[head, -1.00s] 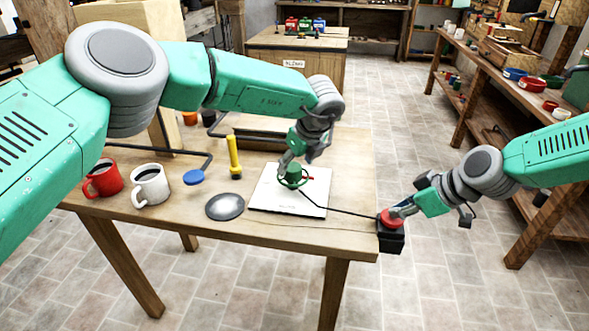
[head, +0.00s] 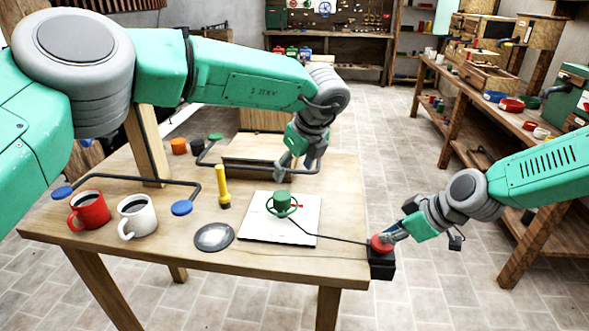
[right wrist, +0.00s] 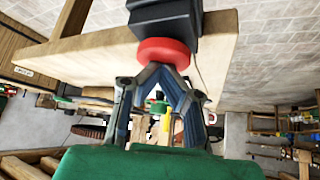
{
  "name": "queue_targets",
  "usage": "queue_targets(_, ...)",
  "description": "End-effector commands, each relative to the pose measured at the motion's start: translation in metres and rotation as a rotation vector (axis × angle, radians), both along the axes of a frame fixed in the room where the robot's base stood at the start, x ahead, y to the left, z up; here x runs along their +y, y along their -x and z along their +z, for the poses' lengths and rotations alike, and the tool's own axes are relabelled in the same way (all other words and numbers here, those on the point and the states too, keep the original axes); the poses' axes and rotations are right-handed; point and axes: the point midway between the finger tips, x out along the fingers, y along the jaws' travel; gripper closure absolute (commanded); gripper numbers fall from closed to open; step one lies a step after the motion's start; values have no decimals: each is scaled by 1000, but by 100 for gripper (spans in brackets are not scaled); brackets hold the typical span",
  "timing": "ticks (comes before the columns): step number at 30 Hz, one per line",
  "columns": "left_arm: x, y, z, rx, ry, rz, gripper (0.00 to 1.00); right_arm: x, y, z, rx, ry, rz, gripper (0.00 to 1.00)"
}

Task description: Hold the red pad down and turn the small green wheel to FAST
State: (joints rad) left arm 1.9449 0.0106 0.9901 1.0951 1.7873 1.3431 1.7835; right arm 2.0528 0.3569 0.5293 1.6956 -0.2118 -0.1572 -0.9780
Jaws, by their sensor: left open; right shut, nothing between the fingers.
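The red pad (head: 381,244) sits on a black box (head: 382,264) at the table's right front corner. My right gripper (head: 391,236) is shut with its fingertips against the pad; the right wrist view also shows the fingertips at the red pad (right wrist: 163,52). The small green wheel (head: 282,205) stands on a white plate (head: 303,225), with a small red pointer at its side. A cable runs from the plate to the black box. My left gripper (head: 287,168) is open and empty, above and behind the wheel, apart from it. Any FAST marking is too small to read.
A yellow flashlight (head: 223,186), a grey disc (head: 214,237), a white mug (head: 138,216) and a red mug (head: 90,210) stand left of the plate. A dark bent rod with blue ends (head: 182,208) lies near the mugs. A shelf bench is at the right.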

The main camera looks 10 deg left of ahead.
Motion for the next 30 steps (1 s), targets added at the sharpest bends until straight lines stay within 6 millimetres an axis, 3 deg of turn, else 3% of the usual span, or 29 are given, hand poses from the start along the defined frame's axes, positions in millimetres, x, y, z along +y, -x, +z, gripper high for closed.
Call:
queue_targets(16,0,0,46,0,0,0,39,0,0,65,0,0,0,100)
queue_targets(30,0,0,47,0,0,0,39,-3,1,73,-1,0,-1,100)
